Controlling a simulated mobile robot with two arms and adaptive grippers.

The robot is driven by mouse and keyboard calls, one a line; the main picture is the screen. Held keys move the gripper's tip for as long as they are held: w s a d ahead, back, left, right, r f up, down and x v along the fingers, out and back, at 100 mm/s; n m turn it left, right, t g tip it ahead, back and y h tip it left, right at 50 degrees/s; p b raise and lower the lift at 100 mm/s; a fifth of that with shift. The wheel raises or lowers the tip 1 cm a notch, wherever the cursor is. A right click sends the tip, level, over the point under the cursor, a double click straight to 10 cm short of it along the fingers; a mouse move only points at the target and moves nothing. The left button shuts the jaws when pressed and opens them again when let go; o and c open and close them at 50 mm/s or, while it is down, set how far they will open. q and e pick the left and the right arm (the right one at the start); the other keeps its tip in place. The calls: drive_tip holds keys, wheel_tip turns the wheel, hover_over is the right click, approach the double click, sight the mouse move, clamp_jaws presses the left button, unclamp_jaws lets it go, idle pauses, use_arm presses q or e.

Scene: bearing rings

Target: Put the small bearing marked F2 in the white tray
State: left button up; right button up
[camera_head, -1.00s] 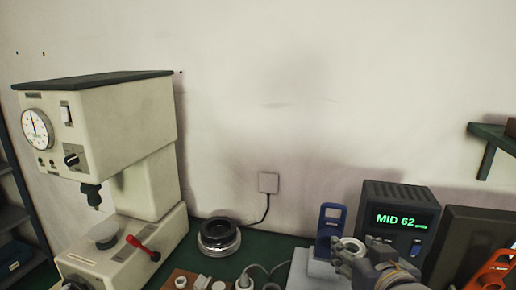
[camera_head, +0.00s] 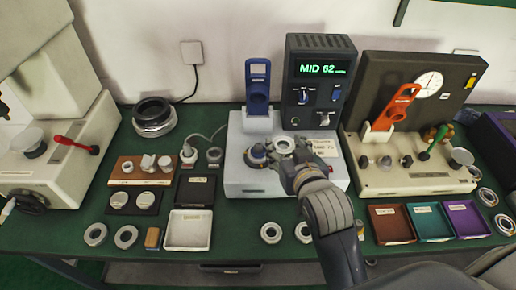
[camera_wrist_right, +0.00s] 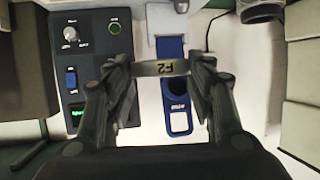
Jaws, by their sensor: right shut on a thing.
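The small bearing marked F2 shows in the right wrist view (camera_wrist_right: 160,68) as a steel ring with its label upside down. It also shows in the head view (camera_head: 284,145). My right gripper (camera_wrist_right: 158,72) is shut on it, with a finger on each side. In the head view this gripper (camera_head: 287,150) is over the pale measuring stand. I cannot tell how far the bearing is above the stand. The white tray (camera_head: 188,246) lies on the green bench, to the left of and nearer than the gripper, and looks empty. My left gripper is not in view.
A black tray (camera_head: 196,192) lies behind the white tray. Loose rings (camera_head: 271,233) lie right of it. Brown, teal and purple trays (camera_head: 433,222) are farther right.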

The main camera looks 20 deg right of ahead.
sight(259, 148)
drive_tip(key=s+f, duration=0.5)
drive_tip(key=f, duration=0.1)
drive_tip(key=shift+a, duration=0.25)
drive_tip(key=shift+r, duration=0.1)
drive_tip(key=w+a+p, duration=0.1)
drive_tip(key=w, duration=0.4)
drive_tip(key=w+f+p, duration=0.1)
drive_tip(key=w+p, duration=0.1)
drive_tip(key=w, duration=0.3)
drive_tip(key=w+a+p, duration=0.1)
drive_tip(key=w, duration=0.3)
drive_tip(key=shift+w+a+f, duration=0.15)
drive_tip(key=shift+w+a, duration=0.15)
drive_tip(key=shift+w, duration=0.1)
drive_tip(key=shift+w+a+f+p, duration=0.1)
drive_tip(key=shift+w+f+p, duration=0.15)
drive_tip(key=shift+f, duration=0.3)
drive_tip(key=shift+w+f+p, duration=0.1)
drive_tip(key=shift+f+p, duration=0.2)
drive_tip(key=shift+f, duration=0.25)
drive_tip(key=shift+w+f+p, duration=0.1)
drive_tip(key=shift+f+p, duration=0.1)
drive_tip(key=shift+p, duration=0.15)
drive_tip(key=shift+f, duration=0.35)
drive_tip(key=o, duration=1.2)
drive_tip(key=shift+f, duration=0.1)
